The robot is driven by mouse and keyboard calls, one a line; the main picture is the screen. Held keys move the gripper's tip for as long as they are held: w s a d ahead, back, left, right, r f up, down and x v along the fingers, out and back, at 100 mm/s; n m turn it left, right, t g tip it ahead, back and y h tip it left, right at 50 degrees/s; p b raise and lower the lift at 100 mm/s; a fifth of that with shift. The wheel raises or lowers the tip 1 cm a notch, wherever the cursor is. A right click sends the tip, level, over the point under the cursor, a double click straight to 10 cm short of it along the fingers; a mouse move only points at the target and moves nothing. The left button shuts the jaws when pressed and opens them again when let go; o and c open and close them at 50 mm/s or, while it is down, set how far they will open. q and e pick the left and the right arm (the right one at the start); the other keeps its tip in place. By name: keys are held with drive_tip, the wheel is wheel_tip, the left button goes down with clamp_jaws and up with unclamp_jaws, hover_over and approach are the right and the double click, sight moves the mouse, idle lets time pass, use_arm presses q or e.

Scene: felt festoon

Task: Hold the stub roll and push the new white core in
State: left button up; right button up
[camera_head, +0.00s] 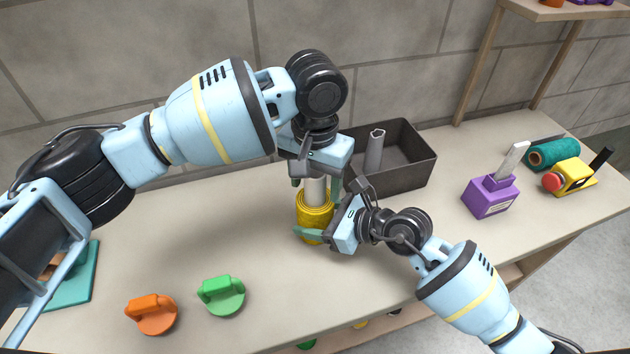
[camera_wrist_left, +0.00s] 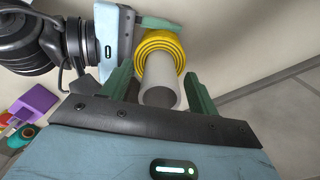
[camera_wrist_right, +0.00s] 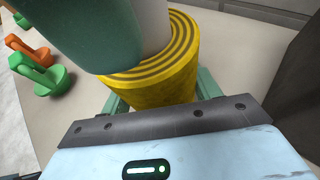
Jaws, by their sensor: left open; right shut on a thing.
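The yellow stub roll (camera_head: 314,215) stands upright on the table and shows layered rings on top in the right wrist view (camera_wrist_right: 165,85). The white core (camera_head: 316,190) stands upright at the roll's middle, its upper part sticking out; how deep it sits is hidden. My left gripper (camera_head: 316,183) is above the roll, open, with its green fingers on either side of the core in the left wrist view (camera_wrist_left: 160,92), gaps showing. My right gripper (camera_head: 324,233) is shut around the roll's side, low near the table; its fingers are partly hidden in the right wrist view.
A dark grey bin (camera_head: 415,170) behind the roll holds a grey tube (camera_head: 374,152). A purple block (camera_head: 490,196), a teal spool (camera_head: 553,153) and a yellow box with a red button (camera_head: 570,177) stand right. Orange (camera_head: 151,314) and green (camera_head: 222,296) handled discs lie front left.

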use_arm(q)
wheel_tip(320, 180, up, 12)
drive_tip(key=shift+f, duration=0.25)
idle(0.7)
wheel_tip(320, 180, up, 10)
idle(0.9)
idle(0.3)
use_arm(e)
drive_tip(key=o, duration=1.2)
drive_tip(key=v, duration=1.2)
drive_tip(key=shift+r, duration=0.15)
